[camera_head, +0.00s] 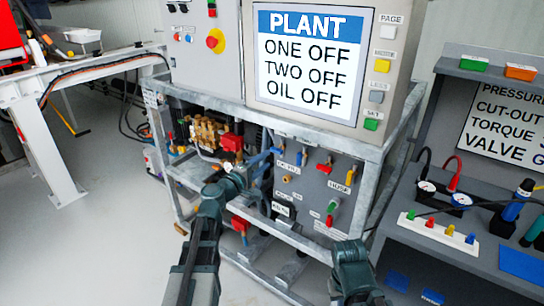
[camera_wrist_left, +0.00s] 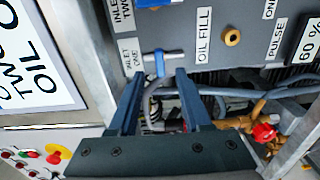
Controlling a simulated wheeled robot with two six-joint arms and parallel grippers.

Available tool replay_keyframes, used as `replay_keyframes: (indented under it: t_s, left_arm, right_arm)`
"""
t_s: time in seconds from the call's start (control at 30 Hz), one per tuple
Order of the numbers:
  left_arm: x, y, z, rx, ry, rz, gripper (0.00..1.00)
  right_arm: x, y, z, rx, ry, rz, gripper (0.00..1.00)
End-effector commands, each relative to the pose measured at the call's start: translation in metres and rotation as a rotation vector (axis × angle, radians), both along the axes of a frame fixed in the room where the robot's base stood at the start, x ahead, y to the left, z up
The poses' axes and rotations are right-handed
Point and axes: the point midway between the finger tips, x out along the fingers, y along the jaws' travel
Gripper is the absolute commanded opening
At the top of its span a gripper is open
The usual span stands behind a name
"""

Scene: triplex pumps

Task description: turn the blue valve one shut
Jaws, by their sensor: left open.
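The blue valve one (camera_wrist_left: 160,62) is a small blue lever on a grey panel, beside the label INLET ONE (camera_wrist_left: 130,57) in the left wrist view. My left gripper (camera_wrist_left: 158,80) is open, with its two dark fingers pointing at the panel on either side of the lever's line. The lever shows just beyond and between the fingertips; I cannot tell whether they touch it. In the head view my left gripper (camera_head: 266,158) is at the panel's upper left, and it largely hides this valve.
Part of a second blue handle (camera_wrist_left: 152,3) shows by the INLET TWO label. A brass OIL FILL fitting (camera_wrist_left: 232,37), hoses and a red-capped brass part (camera_wrist_left: 264,132) are close by. The PLANT screen (camera_head: 310,60) and a galvanised frame rail (camera_head: 300,140) sit above the panel.

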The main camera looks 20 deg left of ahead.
Motion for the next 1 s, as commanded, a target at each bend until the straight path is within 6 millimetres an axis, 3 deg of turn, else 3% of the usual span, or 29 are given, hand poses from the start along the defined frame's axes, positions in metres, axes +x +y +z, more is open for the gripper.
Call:
replay_keyframes:
  t_s: [0.03,0.1,0.4,1.0]
  left_arm:
    - [-0.016,0.004,0.0,0.0,0.0,0.004,0.49]
    - [-0.029,0.009,0.0,0.0,0.0,0.003,0.49]
    - [-0.064,0.023,0.0,0.001,0.0,0.0,0.49]
    - [-0.069,0.025,0.0,0.001,0.001,-0.001,0.49]
  right_arm:
    - [0.0,0.0,0.0,0.0,0.0,0.0,0.0]
    - [0.0,0.0,0.0,0.0,0.0,0.0,0.0]
    - [0.0,0.0,0.0,0.0,0.0,0.0,0.0]
    - [0.0,0.0,0.0,0.0,0.0,0.0,0.0]
